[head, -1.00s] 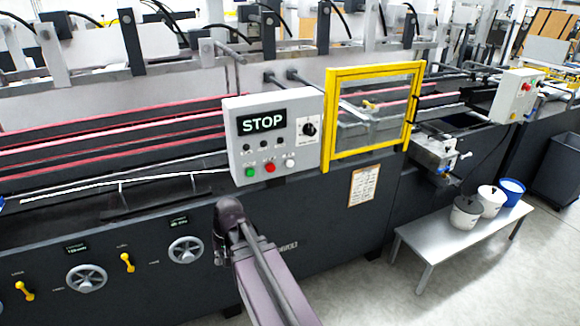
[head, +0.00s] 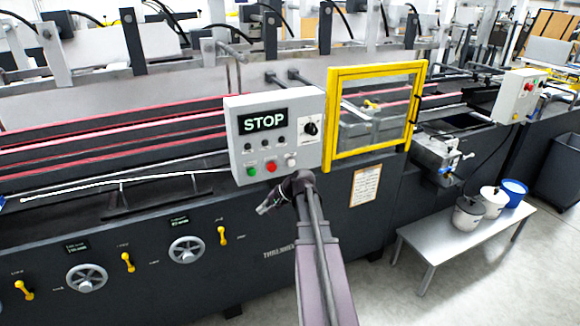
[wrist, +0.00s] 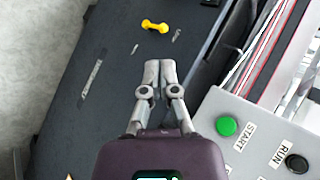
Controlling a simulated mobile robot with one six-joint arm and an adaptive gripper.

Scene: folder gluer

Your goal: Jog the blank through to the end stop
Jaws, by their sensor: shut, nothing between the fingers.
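The grey control box (head: 238,133) faces me on the machine front, with a display (head: 263,121) reading STOP. I cannot clearly make out the blank or the end stop.
A yellow-framed clear guard (head: 331,120) stands right of the box. Yellow levers (head: 222,236) and handwheels (head: 187,250) line the lower front. A low bench (head: 425,244) with pots stands at the right on open floor. Red belts (head: 110,146) run behind the box.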

